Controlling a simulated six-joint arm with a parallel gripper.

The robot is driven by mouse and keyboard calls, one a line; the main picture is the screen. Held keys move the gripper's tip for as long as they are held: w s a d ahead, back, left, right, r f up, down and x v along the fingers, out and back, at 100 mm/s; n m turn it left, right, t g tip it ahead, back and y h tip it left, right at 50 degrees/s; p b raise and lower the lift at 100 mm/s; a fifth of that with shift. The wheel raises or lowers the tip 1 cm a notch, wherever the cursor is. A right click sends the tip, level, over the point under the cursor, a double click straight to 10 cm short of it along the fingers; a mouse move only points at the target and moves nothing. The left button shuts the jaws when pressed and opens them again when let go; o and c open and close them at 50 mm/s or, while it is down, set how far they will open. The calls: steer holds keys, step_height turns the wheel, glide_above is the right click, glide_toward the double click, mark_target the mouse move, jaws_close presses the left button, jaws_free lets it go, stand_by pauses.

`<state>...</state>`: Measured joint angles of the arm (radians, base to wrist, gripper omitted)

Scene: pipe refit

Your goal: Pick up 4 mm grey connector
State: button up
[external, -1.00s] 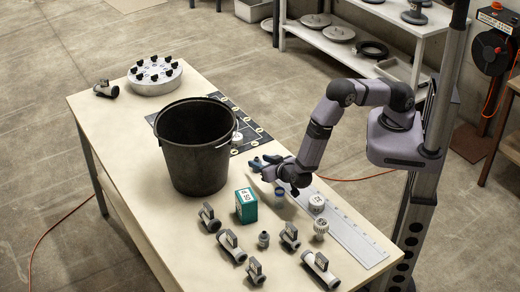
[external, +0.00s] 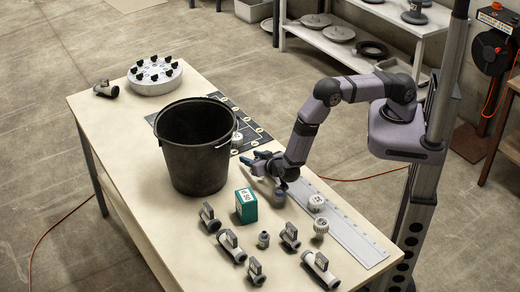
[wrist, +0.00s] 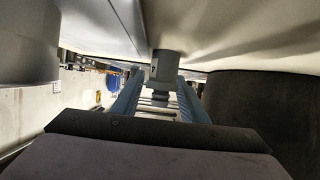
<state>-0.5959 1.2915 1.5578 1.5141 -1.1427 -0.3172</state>
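In the wrist view, a grey connector (wrist: 164,66) is between the tips of my two blue fingers (wrist: 160,85). The fingers are apart, with a narrow gap visible on the left; contact on the right is unclear. A second small grey connector (external: 263,240) stands nearer the table's front, among the valves. No size marking can be read on either connector.
A black bucket (external: 194,150) stands left of my gripper, with a teal box (external: 246,205) in front. Several valves (external: 232,245) lie near the front. Two white round fittings (external: 318,213) and a long grey ruler-like strip (external: 345,227) are to the right.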

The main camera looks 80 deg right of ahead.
steer(key=shift+w+d, duration=0.1)
steer(key=shift+w, duration=0.05)
steer(key=c, duration=0.9)
steer(key=shift+o, duration=0.2)
step_height(320, 180, up, 10)
steer(key=b, duration=0.2)
